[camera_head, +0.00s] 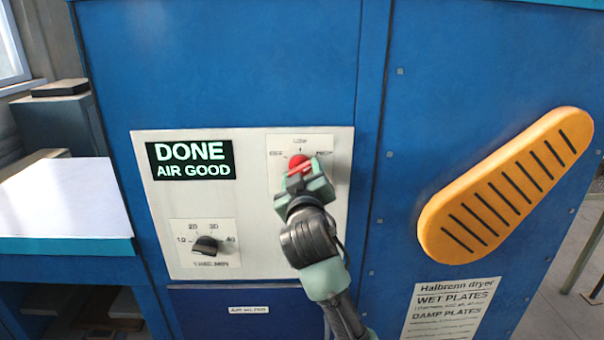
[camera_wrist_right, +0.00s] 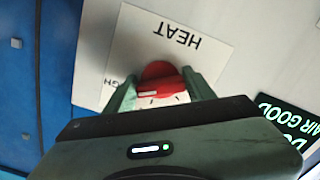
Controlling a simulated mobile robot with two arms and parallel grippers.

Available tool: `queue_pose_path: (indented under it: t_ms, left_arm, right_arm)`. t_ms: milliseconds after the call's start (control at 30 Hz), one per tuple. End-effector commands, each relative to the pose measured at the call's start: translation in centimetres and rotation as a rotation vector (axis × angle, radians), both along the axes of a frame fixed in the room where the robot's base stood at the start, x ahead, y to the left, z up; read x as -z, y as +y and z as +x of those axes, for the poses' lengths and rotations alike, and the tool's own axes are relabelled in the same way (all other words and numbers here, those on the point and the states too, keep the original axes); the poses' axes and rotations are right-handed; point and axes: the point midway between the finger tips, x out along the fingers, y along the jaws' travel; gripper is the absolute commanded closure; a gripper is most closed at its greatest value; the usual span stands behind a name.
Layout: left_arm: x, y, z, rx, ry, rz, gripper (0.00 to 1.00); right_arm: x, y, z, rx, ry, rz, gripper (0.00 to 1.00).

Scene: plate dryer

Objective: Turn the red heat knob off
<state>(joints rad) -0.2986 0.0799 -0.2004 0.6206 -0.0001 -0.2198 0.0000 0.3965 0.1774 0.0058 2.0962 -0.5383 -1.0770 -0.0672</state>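The red heat knob (camera_head: 299,162) sits on the white control panel (camera_head: 260,229), with OFF to its left, LOW above and HIGH to its right. In the right wrist view the red knob (camera_wrist_right: 160,87) appears upside down, and the white mark on its bar lies toward the HIGH side. My right gripper (camera_head: 304,177) is in front of the knob, covering its lower part. In the wrist view the right gripper (camera_wrist_right: 160,90) has its fingers apart, one at each end of the bar; firm contact cannot be told. My left gripper is not in view.
A black timer knob (camera_head: 205,246) is at the panel's lower left, below a green-lit display (camera_head: 191,160) reading DONE, AIR GOOD. A white-topped counter (camera_head: 62,199) is at the left.

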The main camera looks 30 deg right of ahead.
Motion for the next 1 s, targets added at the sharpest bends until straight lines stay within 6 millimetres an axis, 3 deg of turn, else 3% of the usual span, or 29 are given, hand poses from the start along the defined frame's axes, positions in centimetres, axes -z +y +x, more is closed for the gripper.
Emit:
queue_pose_path:
  t_ms: [467, 1000]
  left_arm:
    - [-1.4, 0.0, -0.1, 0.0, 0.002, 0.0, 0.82]
    - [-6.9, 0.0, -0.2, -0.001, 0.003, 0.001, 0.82]
  right_arm:
    - [-0.3, -0.1, 0.0, 0.0, 0.048, -0.077, 0.86]
    - [-0.7, -0.2, -0.1, 0.0, 0.294, -0.476, 0.86]
